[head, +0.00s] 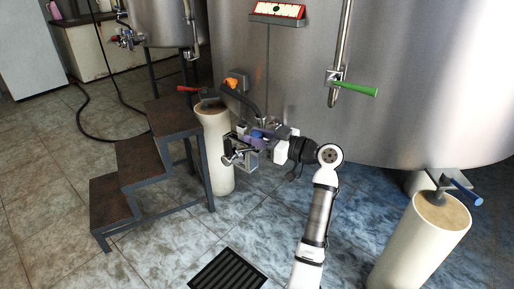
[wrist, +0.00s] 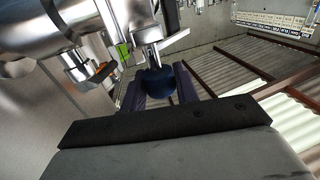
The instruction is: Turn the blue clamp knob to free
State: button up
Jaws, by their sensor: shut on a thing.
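The blue clamp knob (wrist: 158,82) shows in the wrist view between the two dark purple fingers of my gripper (wrist: 160,90), below a shiny metal clamp stem (wrist: 148,30). My gripper is shut on the knob, and the fingers hide part of its sides. In the head view my gripper (head: 256,136) is at the metal outlet fittings (head: 240,157) in front of the large steel tank (head: 300,70).
Brown steps (head: 146,165) stand left of a cream pillar (head: 224,165). A green-handled lever (head: 355,88) sticks out from the tank. Another cream pillar (head: 420,245) with a blue handle (head: 463,190) stands at the right. A floor drain (head: 228,271) lies in front.

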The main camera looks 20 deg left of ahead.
jog(key=n+g+b, duration=0.1)
jog(key=g, duration=0.2)
jog(key=n+g+b, duration=0.1)
jog(key=n+g, duration=0.1)
jog(key=shift+w+a+n+g, duration=0.1)
jog(key=shift+n+g, duration=0.2)
jog(key=shift+g, duration=0.1)
jog(key=shift+n+g+h+b, duration=0.4)
jog(key=shift+n+g+h, duration=0.3)
jog(key=shift+n+g, duration=1.05)
jog(key=shift+g, duration=0.55)
jog(key=o, duration=0.9)
jog(key=shift+a, duration=0.1)
jog(key=shift+o, duration=0.2)
jog(key=shift+m, duration=0.35)
